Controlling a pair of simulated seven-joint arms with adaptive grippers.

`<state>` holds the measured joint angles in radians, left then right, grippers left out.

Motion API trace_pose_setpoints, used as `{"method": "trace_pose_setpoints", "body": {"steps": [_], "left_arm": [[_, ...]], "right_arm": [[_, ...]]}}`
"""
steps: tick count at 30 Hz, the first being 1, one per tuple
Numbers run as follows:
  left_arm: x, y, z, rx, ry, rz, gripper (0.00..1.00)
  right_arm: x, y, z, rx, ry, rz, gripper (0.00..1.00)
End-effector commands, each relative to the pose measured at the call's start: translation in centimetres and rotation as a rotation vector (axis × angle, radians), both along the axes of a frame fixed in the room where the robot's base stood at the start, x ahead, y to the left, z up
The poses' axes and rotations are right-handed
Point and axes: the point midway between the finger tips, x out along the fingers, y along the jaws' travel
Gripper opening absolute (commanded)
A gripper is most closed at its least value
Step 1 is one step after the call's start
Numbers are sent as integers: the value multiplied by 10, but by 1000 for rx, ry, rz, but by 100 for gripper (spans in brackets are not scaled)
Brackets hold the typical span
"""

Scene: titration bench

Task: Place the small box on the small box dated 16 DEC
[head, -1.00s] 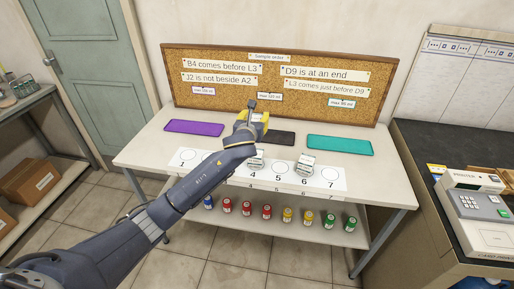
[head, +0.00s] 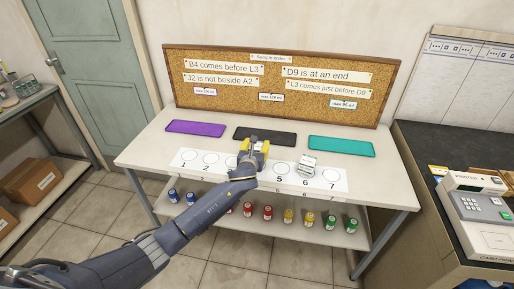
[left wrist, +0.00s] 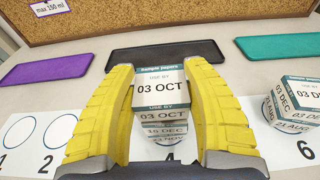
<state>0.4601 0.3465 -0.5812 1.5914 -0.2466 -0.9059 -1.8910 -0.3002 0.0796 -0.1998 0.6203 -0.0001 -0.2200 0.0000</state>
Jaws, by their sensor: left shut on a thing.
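My left gripper (left wrist: 160,95) has its yellow fingers around a small white box (left wrist: 155,90) with a teal top edge, labelled "USE BY 03 OCT". I cannot tell if the held box touches that stack, which stands by the number 4. In the head view the gripper (head: 256,150) hides that spot.
A numbered white strip (head: 195,160) lies on the table, with purple (head: 194,128), black (head: 270,137) and teal (head: 341,146) mats behind it. A corkboard (head: 275,85) with notes stands at the back. Several coloured jars (head: 288,215) stand on the lower shelf.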

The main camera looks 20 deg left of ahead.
Motion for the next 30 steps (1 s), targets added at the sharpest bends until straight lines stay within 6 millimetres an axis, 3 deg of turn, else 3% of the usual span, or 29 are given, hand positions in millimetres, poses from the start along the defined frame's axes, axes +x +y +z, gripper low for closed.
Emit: {"method": "trace_pose_setpoints", "body": {"steps": [17,18,23,30], "left_arm": [[0,0,-10,-1,-1,0,20],[0,0,-10,-1,-1,0,55],[0,0,-10,-1,-1,0,72],[0,0,-9,-1,-1,-1,72]], "right_arm": [[0,0,0,0,1,0,44],[-1,0,0,0,1,0,44],[-1,0,0,0,1,0,44],[-1,0,0,0,1,0,44]]}}
